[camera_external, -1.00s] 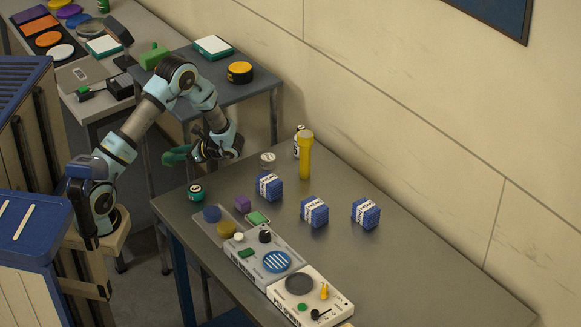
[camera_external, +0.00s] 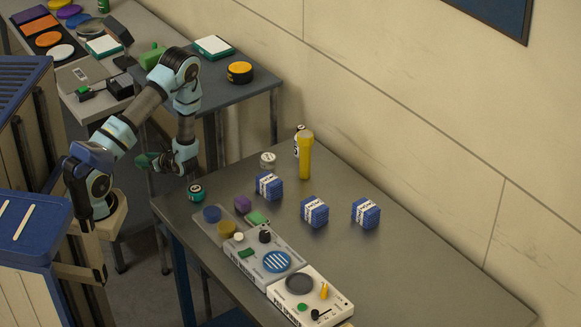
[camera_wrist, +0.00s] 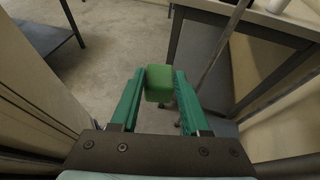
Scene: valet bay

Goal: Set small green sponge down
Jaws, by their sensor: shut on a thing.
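The small green sponge (camera_wrist: 159,84), a green block, sits between the two green fingertips of my gripper (camera_wrist: 156,92) in the wrist view. My gripper is shut on it. In the external view my gripper (camera_external: 150,161) is held in the air near the far left corner of the front metal table (camera_external: 400,265). The sponge cannot be told apart from the green fingers there. In the wrist view, floor and a table leg show behind and below the sponge.
Blue packs (camera_external: 314,211), a yellow torch (camera_external: 305,155) and two test units (camera_external: 270,258) stand further along. The table's right part is clear.

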